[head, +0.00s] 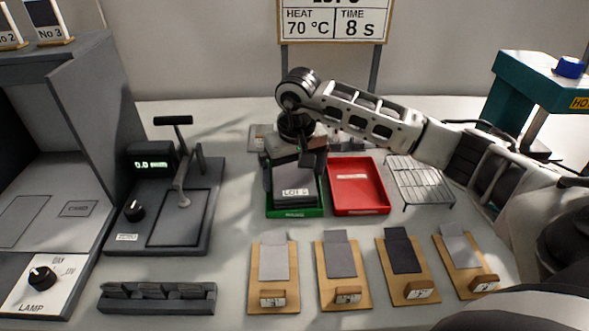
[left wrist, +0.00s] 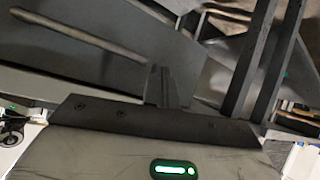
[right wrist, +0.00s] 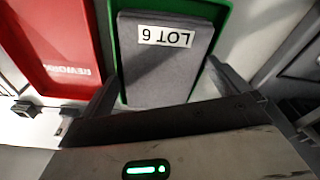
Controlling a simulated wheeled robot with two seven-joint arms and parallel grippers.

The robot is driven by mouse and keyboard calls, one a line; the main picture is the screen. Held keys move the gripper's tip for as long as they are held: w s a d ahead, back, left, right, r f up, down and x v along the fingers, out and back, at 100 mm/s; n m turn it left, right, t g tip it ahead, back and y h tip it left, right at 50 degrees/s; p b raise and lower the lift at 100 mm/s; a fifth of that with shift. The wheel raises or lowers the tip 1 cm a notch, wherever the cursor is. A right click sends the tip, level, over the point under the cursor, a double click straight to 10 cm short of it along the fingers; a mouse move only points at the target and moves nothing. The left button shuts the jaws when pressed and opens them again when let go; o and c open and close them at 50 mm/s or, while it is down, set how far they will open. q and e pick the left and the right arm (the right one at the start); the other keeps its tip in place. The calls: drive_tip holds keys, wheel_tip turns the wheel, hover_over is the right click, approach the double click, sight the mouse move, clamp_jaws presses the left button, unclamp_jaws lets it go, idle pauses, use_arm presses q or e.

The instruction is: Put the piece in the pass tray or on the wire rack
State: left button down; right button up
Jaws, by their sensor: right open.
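The piece, a dark grey slab (head: 294,185) with a white lot label, lies in the green tray (head: 296,212). In the right wrist view the slab (right wrist: 165,75) sits inside the green rim, its label upside down. My right gripper (head: 308,165) is open just above the back of the slab. In the right wrist view its fingers stand apart near the slab's two sides; I cannot tell whether they touch it. My left gripper (left wrist: 168,88) shows only in its wrist view, with its fingers together and nothing between them. The wire rack (head: 420,182) stands empty at the right.
A red rework tray (head: 358,188) stands empty beside the green one. Several sample boards (head: 273,272) line the front. A gauge (head: 170,205) and a lamp booth (head: 45,200) are at the left. A teal press (head: 540,85) is at the back right.

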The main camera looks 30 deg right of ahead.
sight(296, 182)
wheel_tip(296, 182, up, 13)
drive_tip(key=s, duration=0.1)
drive_tip(key=shift+s+a, duration=0.15)
drive_tip(key=shift+a, duration=0.05)
idle(0.5)
